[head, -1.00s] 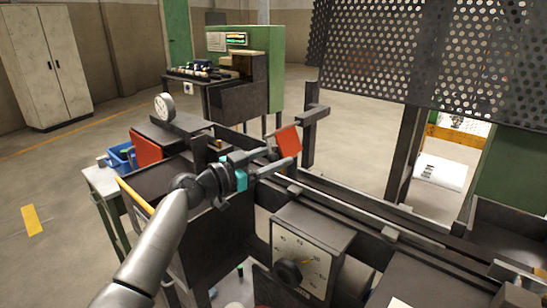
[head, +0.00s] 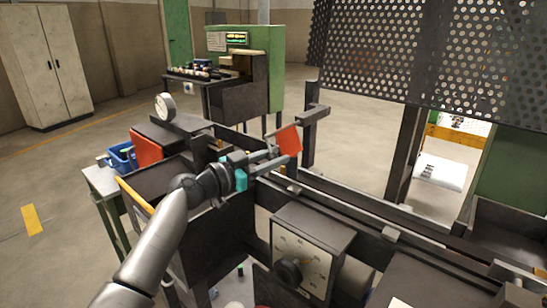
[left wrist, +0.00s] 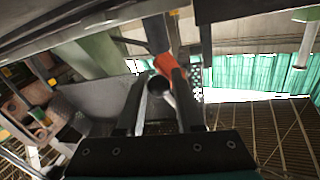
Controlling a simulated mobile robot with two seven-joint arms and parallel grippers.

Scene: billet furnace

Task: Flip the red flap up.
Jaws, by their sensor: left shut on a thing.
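The red flap (head: 289,140) is a small tilted plate beside a dark upright post at the machine's rail, in the middle of the head view. My left gripper (head: 272,157) reaches it from the left, with its fingers close together and their tips at the flap's lower left edge. It is shut on the flap, though the exact contact is hard to see. In the left wrist view the flap (left wrist: 165,63) shows orange-red at the fingertips, partly hidden by a finger and a dark round-ended part. My right gripper is not in view.
A dark post (head: 310,135) stands just right of the flap. A dial box (head: 305,250) is in front, and a perforated guard (head: 430,50) hangs at upper right. Another red panel (head: 146,149) and a round gauge (head: 165,107) are at left.

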